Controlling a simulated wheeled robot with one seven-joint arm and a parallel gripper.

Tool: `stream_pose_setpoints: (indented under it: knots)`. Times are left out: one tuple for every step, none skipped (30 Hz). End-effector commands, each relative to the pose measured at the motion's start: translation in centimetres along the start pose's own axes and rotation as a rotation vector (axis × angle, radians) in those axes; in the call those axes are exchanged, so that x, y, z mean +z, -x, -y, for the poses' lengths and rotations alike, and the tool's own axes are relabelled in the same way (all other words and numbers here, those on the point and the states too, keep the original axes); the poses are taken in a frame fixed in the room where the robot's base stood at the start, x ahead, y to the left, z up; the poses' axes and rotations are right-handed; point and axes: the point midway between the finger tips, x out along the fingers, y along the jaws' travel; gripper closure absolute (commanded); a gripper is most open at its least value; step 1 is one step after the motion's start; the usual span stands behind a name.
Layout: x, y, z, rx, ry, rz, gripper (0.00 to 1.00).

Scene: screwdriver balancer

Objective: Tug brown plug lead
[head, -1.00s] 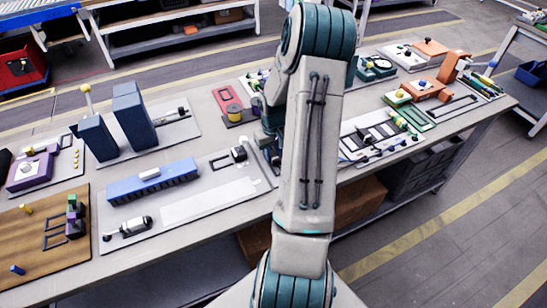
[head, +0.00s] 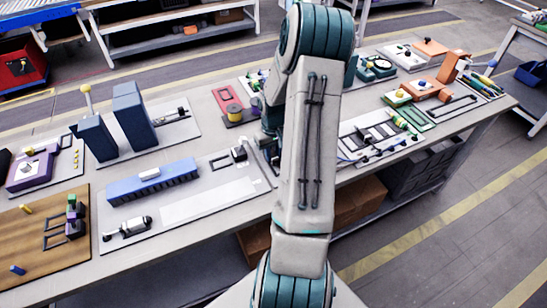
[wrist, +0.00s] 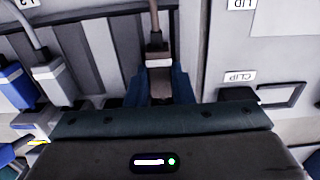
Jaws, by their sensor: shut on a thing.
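In the wrist view, the brown plug (wrist: 159,64) sits between the two blue fingers of my gripper (wrist: 159,88). The fingers are shut on it from both sides. Its thin brown lead (wrist: 155,18) runs from the plug toward the top edge of the picture. The lower part of the plug is hidden by the gripper body, so I cannot tell whether it is seated in a socket. In the head view my arm hides the plug and the fingertips.
A CLIP label (wrist: 240,76) and dark frame (wrist: 283,96) lie right. The workbench (head: 215,135) holds a blue block (head: 152,182) and several other fixtures.

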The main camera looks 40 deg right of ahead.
Motion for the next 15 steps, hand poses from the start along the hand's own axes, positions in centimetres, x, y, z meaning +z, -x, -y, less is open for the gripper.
stream_pose_setpoints:
  knots:
    - [0.09,-0.09,0.02,-0.001,0.0,0.003,1.0]
    - [0.09,-0.09,0.02,-0.001,0.0,0.002,1.0]
    - [0.08,-0.09,0.02,-0.001,0.0,0.002,1.0]
    - [0.07,-0.09,0.02,-0.001,0.0,0.002,1.0]
    - [0.06,-0.09,0.02,-0.001,0.0,0.002,1.0]
    - [0.05,-0.09,0.02,-0.001,0.0,0.001,0.68]
    - [0.05,-0.08,0.02,-0.001,0.001,0.001,0.59]
    - [0.04,-0.08,0.02,-0.001,0.001,0.001,0.56]
    - [0.02,-0.07,0.02,-0.001,0.001,0.0,0.56]
    - [0.01,-0.06,0.02,0.0,0.001,0.0,0.56]
    - [0.0,-0.05,0.02,0.0,0.001,0.0,0.56]
    - [-0.01,-0.04,0.01,0.0,0.001,-0.001,0.56]
    - [-0.02,-0.03,0.01,0.0,0.001,-0.001,0.56]
    - [-0.02,-0.03,0.01,0.0,0.001,-0.001,0.56]
    - [-0.04,0.0,0.01,0.0,0.001,-0.001,0.56]
